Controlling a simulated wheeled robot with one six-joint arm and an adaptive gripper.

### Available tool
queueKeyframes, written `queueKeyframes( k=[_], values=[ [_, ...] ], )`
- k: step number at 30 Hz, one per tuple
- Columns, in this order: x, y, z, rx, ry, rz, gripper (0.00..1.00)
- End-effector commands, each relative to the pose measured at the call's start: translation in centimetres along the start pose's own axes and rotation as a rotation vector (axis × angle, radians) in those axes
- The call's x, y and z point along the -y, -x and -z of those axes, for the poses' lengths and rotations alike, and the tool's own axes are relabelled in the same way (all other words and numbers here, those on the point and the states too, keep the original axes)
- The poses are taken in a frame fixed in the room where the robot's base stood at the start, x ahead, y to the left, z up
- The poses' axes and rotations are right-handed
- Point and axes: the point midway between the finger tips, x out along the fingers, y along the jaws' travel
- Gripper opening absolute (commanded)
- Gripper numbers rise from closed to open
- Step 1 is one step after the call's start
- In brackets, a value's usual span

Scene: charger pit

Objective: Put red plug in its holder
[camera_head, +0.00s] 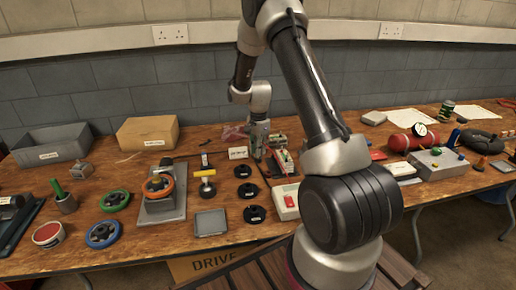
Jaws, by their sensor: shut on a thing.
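My gripper (258,152) points down over the back middle of the wooden table, beside a block of small parts (284,162) with red and green pieces. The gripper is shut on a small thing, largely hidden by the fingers. I cannot make out its colour or whether it touches the block. I cannot clearly pick out the red plug or its holder at this size. Three black round pieces (248,190) lie in a column left of the block. A pale box with a red switch (289,201) sits in front of the block.
My arm crosses the middle and hides part of the table. A white label card (238,153) lies left of the gripper. A red cylinder with gauge (406,141) and grey box (440,162) stand right.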

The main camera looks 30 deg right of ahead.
Motion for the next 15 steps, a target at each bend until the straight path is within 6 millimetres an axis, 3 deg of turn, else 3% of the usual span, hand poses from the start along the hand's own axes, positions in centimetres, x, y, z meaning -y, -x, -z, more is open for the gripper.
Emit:
queueKeyframes(
  k=[13, 14, 15],
  values=[
    [-0.01, -0.98, 0.01, 0.000, 0.000, 0.000, 0.00],
    [0.00, -1.00, 0.02, 0.000, 0.000, 0.000, 0.18],
    [0.01, -0.97, 0.02, 0.000, 0.000, 0.000, 0.26]
  ],
)
